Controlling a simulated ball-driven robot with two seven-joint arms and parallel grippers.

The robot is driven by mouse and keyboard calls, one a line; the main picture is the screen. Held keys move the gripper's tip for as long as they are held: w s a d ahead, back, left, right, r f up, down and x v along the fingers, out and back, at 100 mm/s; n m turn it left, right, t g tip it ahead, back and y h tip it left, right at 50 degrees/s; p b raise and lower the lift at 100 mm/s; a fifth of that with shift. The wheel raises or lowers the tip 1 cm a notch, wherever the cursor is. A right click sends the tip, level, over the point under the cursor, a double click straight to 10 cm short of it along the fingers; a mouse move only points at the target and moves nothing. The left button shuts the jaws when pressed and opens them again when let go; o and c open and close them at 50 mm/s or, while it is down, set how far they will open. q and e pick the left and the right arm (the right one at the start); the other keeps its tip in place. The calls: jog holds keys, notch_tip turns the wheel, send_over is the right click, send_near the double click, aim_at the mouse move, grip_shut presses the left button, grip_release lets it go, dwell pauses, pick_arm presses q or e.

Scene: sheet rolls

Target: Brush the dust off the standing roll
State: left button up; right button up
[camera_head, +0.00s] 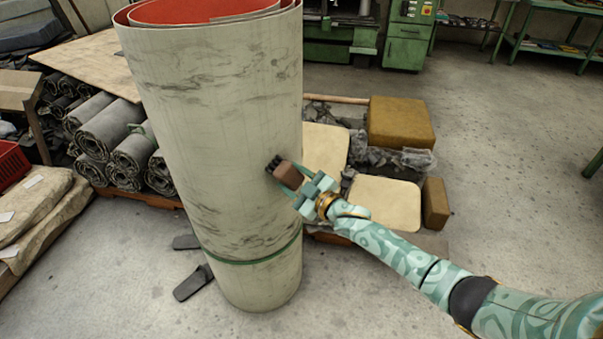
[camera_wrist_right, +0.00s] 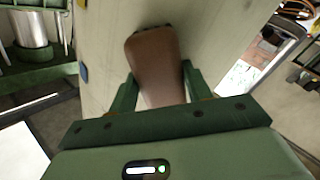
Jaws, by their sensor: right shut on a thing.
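The standing roll (camera_head: 215,130) is a tall, pale sheet roll with a red inner face, upright on the floor. Dark dusty smudges mark its upper part, middle and lower part, and a green band circles it low down. My right gripper (camera_head: 292,178) is at the roll's right side, about mid-height, shut on a brown brush (camera_head: 287,175) with dark bristles. The bristles are at the roll's surface; whether they press on it is hard to tell. In the right wrist view the brush (camera_wrist_right: 155,70) sits between the fingers before the pale roll (camera_wrist_right: 100,50). My left gripper is not in view.
Grey rolls (camera_head: 105,130) are stacked at left behind the standing roll. Dark flat pieces (camera_head: 193,283) lie on the floor near its base. A mustard block (camera_head: 401,122) and cream pads (camera_head: 385,203) lie at right behind my arm. Open floor (camera_head: 510,190) extends to the right.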

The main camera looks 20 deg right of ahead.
jog(key=shift+s+a+r, duration=0.1)
jog(key=shift+s+a, duration=0.05)
jog(key=shift+a, duration=0.3)
jog(key=shift+s+a+p, duration=0.3)
jog(key=shift+a+p, duration=0.05)
jog(key=shift+a, duration=0.35)
jog(key=shift+s+a+p, duration=0.3)
jog(key=shift+a, duration=0.35)
jog(key=shift+s+a, duration=0.2)
jog(key=shift+a, duration=0.1)
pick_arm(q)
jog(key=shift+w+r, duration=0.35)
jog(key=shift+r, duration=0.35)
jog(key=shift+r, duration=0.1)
pick_arm(e)
jog(key=shift+d, duration=0.1)
